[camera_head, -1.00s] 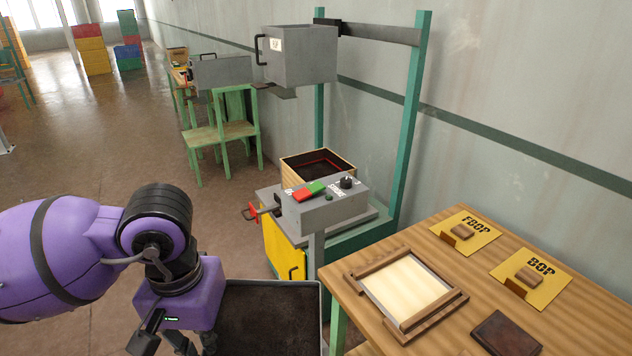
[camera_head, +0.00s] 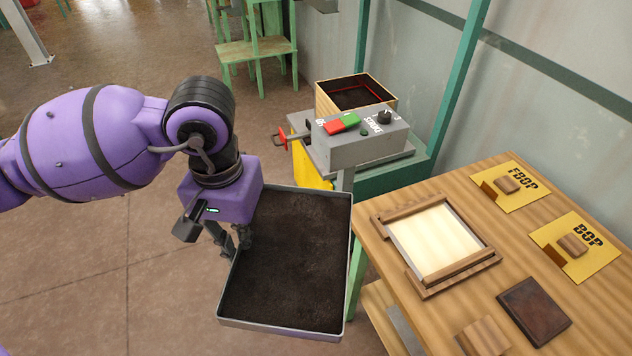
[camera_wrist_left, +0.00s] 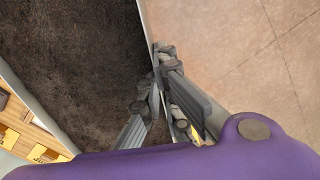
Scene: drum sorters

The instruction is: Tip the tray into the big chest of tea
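A shallow metal tray (camera_head: 281,327) full of dark, loose tea is held level beside the work table. My left gripper (camera_head: 230,240) is shut on its left rim. In the left wrist view the fingers (camera_wrist_left: 158,90) pinch the tray wall (camera_wrist_left: 146,22), with the dark tea on one side and the floor on the other. A square wooden chest (camera_head: 334,99) stands behind the grey control box, dark inside with a red line around its inner wall. The tray is in front of it, apart from it. My right gripper is out of view.
The grey control box (camera_head: 372,148) with red and green buttons and a red handle stands between tray and chest. The wooden table (camera_head: 400,205) with a lit panel (camera_head: 433,240) is close on the tray's right. Open floor (camera_head: 120,270) lies to the left.

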